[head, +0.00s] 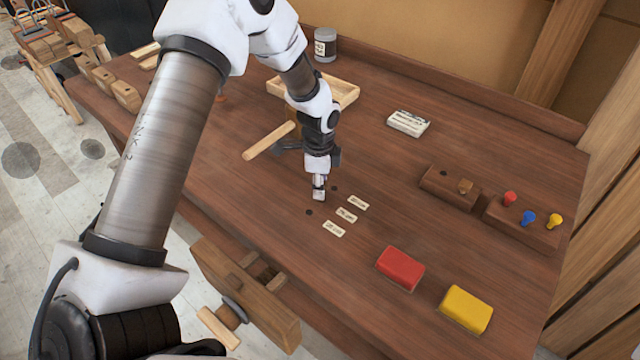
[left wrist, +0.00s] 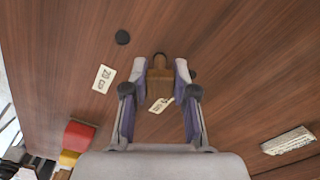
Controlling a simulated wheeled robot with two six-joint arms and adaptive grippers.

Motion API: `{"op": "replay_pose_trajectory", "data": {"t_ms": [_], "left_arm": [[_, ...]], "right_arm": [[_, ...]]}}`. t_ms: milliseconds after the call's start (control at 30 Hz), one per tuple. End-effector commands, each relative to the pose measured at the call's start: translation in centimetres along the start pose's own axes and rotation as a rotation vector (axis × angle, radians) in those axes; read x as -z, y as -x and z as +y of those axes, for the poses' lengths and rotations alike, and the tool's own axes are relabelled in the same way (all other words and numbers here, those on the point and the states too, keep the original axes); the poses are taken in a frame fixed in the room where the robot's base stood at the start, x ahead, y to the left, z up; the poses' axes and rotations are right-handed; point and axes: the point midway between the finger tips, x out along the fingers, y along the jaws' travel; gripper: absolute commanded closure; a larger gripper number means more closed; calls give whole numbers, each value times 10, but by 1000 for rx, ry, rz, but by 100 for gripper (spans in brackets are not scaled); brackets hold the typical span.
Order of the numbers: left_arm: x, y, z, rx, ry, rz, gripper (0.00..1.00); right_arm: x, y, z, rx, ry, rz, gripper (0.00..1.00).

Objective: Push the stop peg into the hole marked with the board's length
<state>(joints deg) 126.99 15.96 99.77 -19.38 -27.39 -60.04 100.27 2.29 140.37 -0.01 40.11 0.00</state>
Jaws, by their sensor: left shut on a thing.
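My left gripper (head: 319,194) points down at the bench top, low over a row of holes. In the left wrist view its fingers are shut on a brown stop peg (left wrist: 160,78). I cannot tell whether the peg's tip is in a hole. One dark hole (head: 309,211) lies at the near side of the gripper and another hole (head: 334,188) at its far side; any hole between them is hidden. My right gripper is not in view.
A wooden stick (head: 269,141) and a shallow wooden tray (head: 345,91) lie behind the gripper. A white printed block (head: 408,123), peg blocks (head: 520,222), a red block (head: 401,268) and a yellow block (head: 466,309) are to the right. A vise (head: 245,290) juts from the front edge.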

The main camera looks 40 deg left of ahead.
Motion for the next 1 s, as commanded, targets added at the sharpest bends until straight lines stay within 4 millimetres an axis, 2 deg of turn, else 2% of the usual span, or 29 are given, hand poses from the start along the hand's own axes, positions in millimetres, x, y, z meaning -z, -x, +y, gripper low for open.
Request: {"op": "replay_pose_trajectory", "data": {"t_ms": [633, 667, 700, 733, 1000], "left_arm": [[0, -14, 0, 0, 0, 0, 87], [0, -14, 0, 0, 0, 0, 66], [0, -14, 0, -1, 0, 0, 52], [0, -14, 0, -1, 0, 0, 44], [0, -13, 0, 0, 0, 0, 44]], "right_arm": [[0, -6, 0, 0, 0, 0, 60], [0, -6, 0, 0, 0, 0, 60], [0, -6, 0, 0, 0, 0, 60], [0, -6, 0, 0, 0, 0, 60], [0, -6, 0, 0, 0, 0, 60]]}}
